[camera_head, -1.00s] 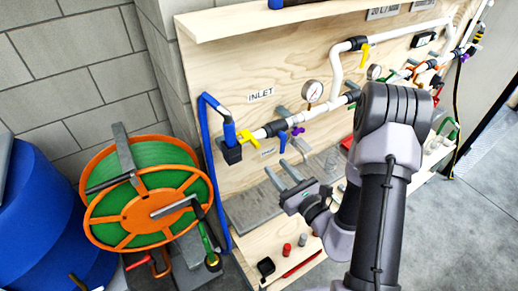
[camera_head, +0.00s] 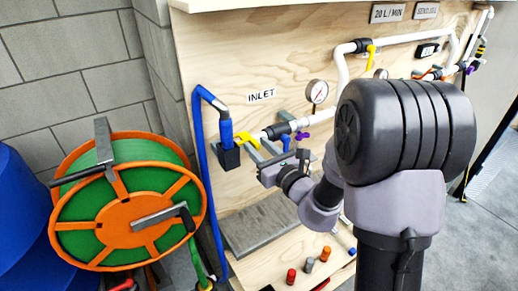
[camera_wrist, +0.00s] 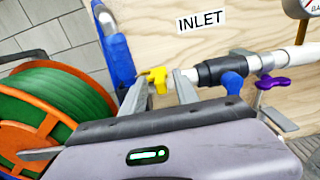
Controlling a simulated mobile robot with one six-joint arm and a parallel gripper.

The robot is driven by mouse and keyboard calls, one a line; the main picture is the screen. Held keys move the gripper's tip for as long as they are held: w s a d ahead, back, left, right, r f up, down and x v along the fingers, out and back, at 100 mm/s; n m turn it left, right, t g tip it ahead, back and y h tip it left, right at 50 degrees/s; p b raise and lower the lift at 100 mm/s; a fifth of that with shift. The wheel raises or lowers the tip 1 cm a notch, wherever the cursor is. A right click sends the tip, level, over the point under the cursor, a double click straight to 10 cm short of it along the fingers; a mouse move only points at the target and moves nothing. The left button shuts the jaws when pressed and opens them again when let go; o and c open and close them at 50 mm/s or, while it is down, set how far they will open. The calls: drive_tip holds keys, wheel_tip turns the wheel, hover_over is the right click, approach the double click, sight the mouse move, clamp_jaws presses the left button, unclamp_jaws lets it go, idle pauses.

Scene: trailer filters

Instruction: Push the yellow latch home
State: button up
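The yellow latch (camera_head: 245,141) sits on the pipe end beside the blue hose fitting (camera_head: 226,135), under the INLET label. My gripper (camera_head: 261,147) is in front of the board, close to the latch. In the wrist view my gripper (camera_wrist: 161,76) has its fingers spread apart, with nothing clamped. I cannot tell whether a finger touches the latch.
A black coupling (camera_head: 278,131) and a purple handle (camera_head: 303,136) are right of the latch. A pressure gauge (camera_head: 317,91) stands above the pipe. Another yellow handle (camera_head: 371,55) is higher up. An orange and green hose reel (camera_head: 125,240) stands at the left.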

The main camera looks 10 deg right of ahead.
clamp_jaws()
idle(1.4)
